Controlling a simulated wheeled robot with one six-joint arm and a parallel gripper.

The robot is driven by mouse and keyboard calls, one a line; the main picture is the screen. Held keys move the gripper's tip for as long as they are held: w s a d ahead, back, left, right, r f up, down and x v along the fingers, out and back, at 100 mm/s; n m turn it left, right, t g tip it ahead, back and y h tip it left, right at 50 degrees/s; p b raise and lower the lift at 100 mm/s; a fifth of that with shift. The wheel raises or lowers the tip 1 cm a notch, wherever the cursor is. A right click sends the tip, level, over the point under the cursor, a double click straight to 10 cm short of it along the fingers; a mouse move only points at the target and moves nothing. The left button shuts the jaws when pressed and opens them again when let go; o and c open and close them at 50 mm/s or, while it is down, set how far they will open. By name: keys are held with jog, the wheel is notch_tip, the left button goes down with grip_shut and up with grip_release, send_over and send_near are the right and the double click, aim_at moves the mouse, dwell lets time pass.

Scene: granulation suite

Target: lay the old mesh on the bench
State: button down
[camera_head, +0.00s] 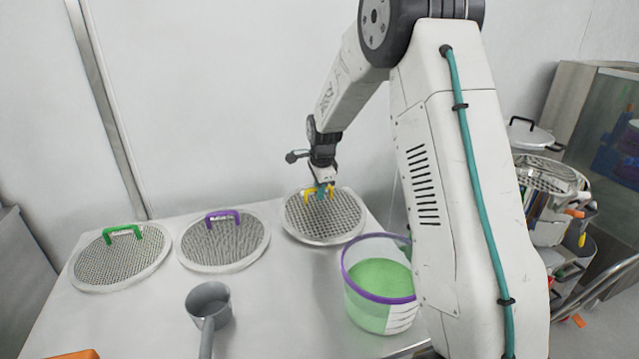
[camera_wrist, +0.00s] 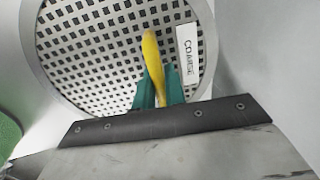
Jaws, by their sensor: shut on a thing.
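My gripper (camera_head: 321,192) is shut on the yellow handle of a round coarse mesh (camera_head: 325,222) at the back right of the bench (camera_head: 265,285). The wrist view shows the yellow handle (camera_wrist: 152,65) between my teal fingers (camera_wrist: 157,92), and a label (camera_wrist: 187,55) reading "COARSE" on the mesh. The mesh looks level, on or just above the bench; I cannot tell which. A purple-handled mesh (camera_head: 225,245) and a green-handled mesh (camera_head: 120,262) lie flat to its left. None is visibly marked as old.
A clear bucket (camera_head: 378,317) with a purple rim and green contents stands at the bench's front right, close to the held mesh. A grey scoop (camera_head: 209,303) stands at the front middle. An orange thing (camera_head: 75,355) shows at bottom left. A cluttered cart (camera_head: 550,200) is at right.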

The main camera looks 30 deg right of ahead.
aim_at(321, 206)
jog(key=shift+f, duration=0.3)
jog(key=shift+s+a, duration=0.2)
jog(key=shift+s, duration=0.1)
dwell(0.4)
jog(key=shift+f, duration=0.8)
dwell(0.5)
jog(key=c, duration=1.4)
grip_release()
jog(key=shift+o, duration=0.2)
jog(key=r, duration=0.2)
jog(key=s+r, duration=0.1)
jog(key=r, duration=0.4)
jog(key=shift+s+a+r, duration=0.15)
jog(key=shift+s+r, duration=0.1)
jog(key=shift+r, duration=0.05)
